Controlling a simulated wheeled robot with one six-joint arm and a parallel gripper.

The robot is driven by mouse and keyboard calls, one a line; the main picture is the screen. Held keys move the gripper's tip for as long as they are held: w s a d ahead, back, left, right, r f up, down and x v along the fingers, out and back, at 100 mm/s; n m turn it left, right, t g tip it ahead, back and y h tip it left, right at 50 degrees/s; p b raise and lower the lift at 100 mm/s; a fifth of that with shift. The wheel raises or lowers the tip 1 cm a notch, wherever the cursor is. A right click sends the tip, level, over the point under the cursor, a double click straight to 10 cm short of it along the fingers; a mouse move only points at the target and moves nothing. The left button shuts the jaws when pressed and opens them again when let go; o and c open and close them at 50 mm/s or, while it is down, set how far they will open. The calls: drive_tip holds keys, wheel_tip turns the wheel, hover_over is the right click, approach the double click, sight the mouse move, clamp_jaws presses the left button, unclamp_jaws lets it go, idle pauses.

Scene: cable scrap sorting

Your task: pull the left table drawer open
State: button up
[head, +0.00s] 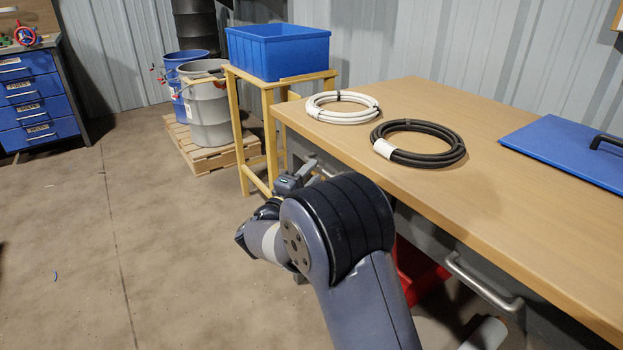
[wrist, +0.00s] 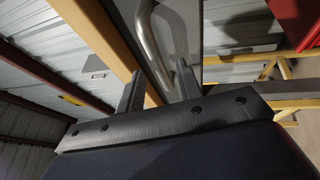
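The left drawer is grey and sits under the wooden table top (head: 400,165); its front shows in the wrist view (wrist: 183,35) and looks shut. Its curved metal handle (wrist: 149,40) runs down between my two fingers in the wrist view. My gripper (wrist: 158,82) is open, with one finger on each side of the handle and gaps showing. In the head view my gripper (head: 298,178) is at the table's left end, and my arm hides most of the left drawer.
A second drawer handle (head: 482,286) is at the right. A white cable coil (head: 342,117), a black coil (head: 436,158) and a blue panel (head: 570,150) lie on the table. A blue bin (head: 278,65) stands on a wooden stand.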

drive_tip(key=shift+w+d+r, duration=0.1)
drive_tip(key=shift+w+d, duration=0.2)
drive_tip(key=shift+w, duration=0.2)
clamp_jaws()
